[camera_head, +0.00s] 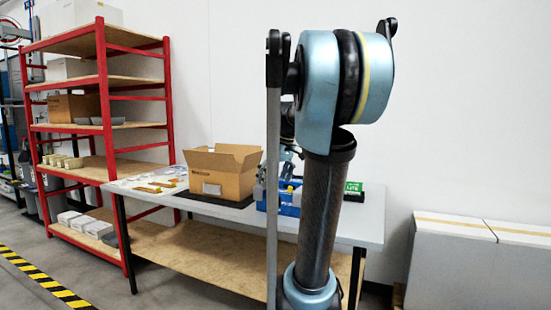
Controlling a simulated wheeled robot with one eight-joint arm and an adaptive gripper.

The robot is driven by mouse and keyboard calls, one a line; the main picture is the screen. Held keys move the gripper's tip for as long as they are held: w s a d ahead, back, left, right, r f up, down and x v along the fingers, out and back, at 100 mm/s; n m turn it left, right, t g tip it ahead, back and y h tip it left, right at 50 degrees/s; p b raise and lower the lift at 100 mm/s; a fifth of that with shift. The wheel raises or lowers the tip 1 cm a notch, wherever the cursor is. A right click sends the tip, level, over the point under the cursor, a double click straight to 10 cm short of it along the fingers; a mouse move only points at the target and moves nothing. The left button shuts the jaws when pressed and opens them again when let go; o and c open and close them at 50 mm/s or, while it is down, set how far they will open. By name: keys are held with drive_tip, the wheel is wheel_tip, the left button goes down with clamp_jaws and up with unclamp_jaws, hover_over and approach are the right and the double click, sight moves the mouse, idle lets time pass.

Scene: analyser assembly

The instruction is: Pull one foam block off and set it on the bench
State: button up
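An open cardboard box (224,172) stands on a dark mat (187,197) on the grey bench (358,226). Its flaps are spread and its inside is hidden from this angle. I cannot make out any foam block. My arm stands in front of the bench's right part. Only what seems to be part of my gripper (287,153) shows behind the arm, above a blue bin (288,207). Its fingers are hidden, so I cannot tell whether it is open or holds anything.
Small yellowish and brown parts (150,188) lie on the bench's left end. A red shelf rack (104,110) stands left of the bench. Large grey boxes (460,265) stand at the right. Bench surface shows bare along the front edge.

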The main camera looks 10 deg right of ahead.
sight(263, 189)
drive_tip(key=w+d+r+n+y, duration=0.1)
drive_tip(key=w+d+r+n, duration=0.15)
drive_tip(key=w, duration=0.55)
drive_tip(key=w+d+r+n, duration=0.15)
drive_tip(key=w+r, duration=0.25)
drive_tip(key=w, duration=0.4)
drive_tip(key=x, duration=1.7)
drive_tip(key=shift+w, duration=0.25)
drive_tip(key=shift+c, duration=0.6)
drive_tip(key=c, duration=0.7)
drive_tip(key=shift+r, duration=0.55)
drive_tip(key=shift+r, duration=3.4)
